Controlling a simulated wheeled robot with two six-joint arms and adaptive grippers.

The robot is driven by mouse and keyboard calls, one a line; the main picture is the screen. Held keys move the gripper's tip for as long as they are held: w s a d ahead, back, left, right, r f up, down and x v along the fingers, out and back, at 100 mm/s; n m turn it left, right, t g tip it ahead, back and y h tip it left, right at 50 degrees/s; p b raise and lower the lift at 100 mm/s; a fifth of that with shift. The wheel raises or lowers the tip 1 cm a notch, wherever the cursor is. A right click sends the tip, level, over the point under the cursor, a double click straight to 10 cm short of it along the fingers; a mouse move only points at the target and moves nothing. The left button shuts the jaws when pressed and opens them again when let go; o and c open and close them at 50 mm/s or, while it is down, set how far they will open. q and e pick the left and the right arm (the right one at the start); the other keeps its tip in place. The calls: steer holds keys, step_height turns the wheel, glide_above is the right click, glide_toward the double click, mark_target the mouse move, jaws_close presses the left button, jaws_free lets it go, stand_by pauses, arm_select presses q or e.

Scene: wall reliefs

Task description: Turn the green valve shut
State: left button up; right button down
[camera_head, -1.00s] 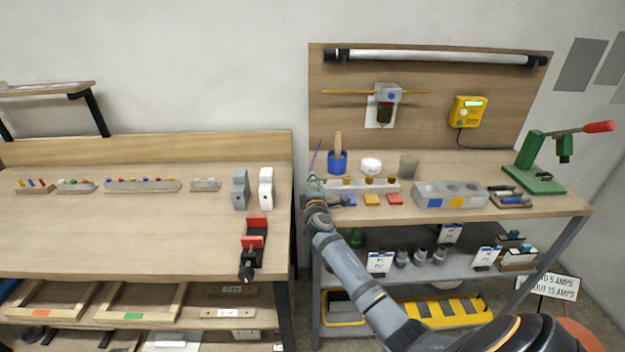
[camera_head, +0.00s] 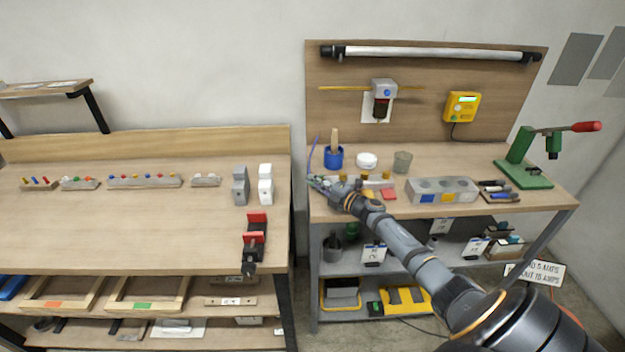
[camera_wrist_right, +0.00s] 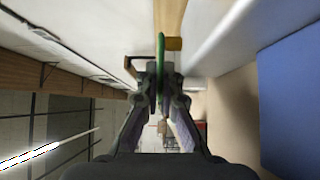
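In the right wrist view the green valve (camera_wrist_right: 161,55) shows as a thin green handwheel rim seen edge-on. My right gripper (camera_wrist_right: 163,85) has its two fingertips close together, one on each side of the rim's near part, and looks shut on it. In the head view my right gripper (camera_head: 324,186) is at the front left end of the right bench's top, beside a grey block with brass fittings (camera_head: 358,180). The valve is too small and too covered there to make out. My left gripper is not in view.
A blue cup (camera_head: 333,158), a white tub (camera_head: 367,161) and a red block (camera_head: 389,195) stand near my right gripper. A grey block with round holes (camera_head: 441,189) and a green press (camera_head: 523,174) are further right. A gap separates this bench from the left bench (camera_head: 120,235).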

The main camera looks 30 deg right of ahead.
steer(key=shift+s+d+n+y+b, duration=0.15)
steer(key=shift+n+y+b, duration=0.2)
steer(key=shift+n+y, duration=0.4)
steer(key=shift+g+y, duration=0.4)
steer(key=shift+y, duration=0.05)
steer(key=c, duration=1.5)
jaws_free()
